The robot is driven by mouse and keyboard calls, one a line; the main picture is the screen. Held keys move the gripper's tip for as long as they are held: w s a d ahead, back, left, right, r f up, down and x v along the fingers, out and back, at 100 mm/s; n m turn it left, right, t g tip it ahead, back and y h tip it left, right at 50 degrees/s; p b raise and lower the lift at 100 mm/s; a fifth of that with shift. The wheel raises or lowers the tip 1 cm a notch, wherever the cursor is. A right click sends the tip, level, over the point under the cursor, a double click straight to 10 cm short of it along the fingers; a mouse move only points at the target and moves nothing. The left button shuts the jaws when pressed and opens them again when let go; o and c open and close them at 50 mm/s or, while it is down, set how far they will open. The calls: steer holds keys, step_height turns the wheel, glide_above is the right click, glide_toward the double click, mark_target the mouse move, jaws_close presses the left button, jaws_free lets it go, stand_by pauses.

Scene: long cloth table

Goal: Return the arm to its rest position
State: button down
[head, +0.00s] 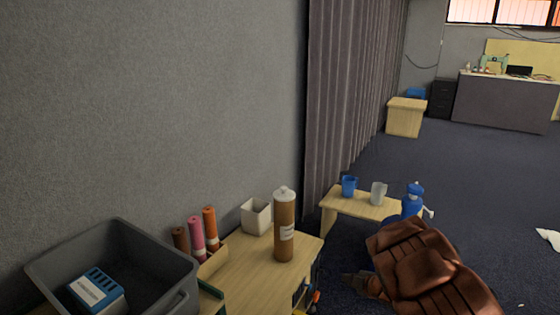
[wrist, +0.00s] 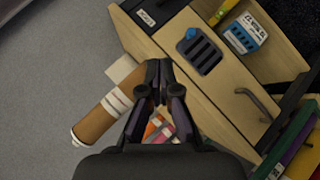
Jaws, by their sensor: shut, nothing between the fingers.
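My brown arm (head: 425,265) reaches in from the lower right of the head view, to the right of the wooden table. My gripper (wrist: 153,85) shows in the middle of the wrist view with its fingers together and nothing held. In the head view only a small dark part of its end shows at the arm's left side. A brown bottle with a white cap (head: 285,225) stands upright on the table. It also shows in the wrist view (wrist: 105,110), left of the fingers, and no contact is visible.
A grey crate (head: 180,262) holds a blue-and-white box (head: 95,290). Several coloured rolls (head: 196,238) and a white square pot (head: 256,216) stand nearby. A low bench (head: 358,207) carries a blue cup (head: 349,186) and a grey cup (head: 378,193). Open floor lies beyond.

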steer(key=s+d+r+m+h+p, duration=0.1)
steer(key=d+r+m+h+p, duration=0.15)
steer(key=d+r, duration=0.4)
steer(key=d+r+m+h+p, duration=0.2)
steer(key=d+r+h+p, duration=0.15)
steer(key=r, duration=0.65)
steer(key=s+d+r+m+g+h+p, duration=0.25)
steer(key=s+r+p, duration=0.2)
steer(key=r, duration=0.35)
steer(key=s+d+r+m+g+h+p, duration=0.1)
steer(key=s+d+r+m+h+p, duration=0.2)
steer(key=s+r, duration=0.4)
steer(key=s+a+r+m+g+y+p, duration=0.2)
steer(key=s+a+r+p, duration=0.3)
steer(key=s, duration=0.6)
steer(key=s+a+r+m+g+y+p, duration=0.2)
steer(key=s+a+r, duration=0.5)
steer(key=s, duration=0.5)
steer(key=s+a+r+m+g+y+p, duration=0.2)
steer(key=s+a+r+p, duration=0.5)
steer(key=s, duration=0.5)
steer(key=shift+a+m+g+y+p, duration=0.35)
steer(key=shift+a+m+g, duration=0.25)
steer(key=shift+a+g, duration=0.6)
steer(key=shift+s+d, duration=0.1)
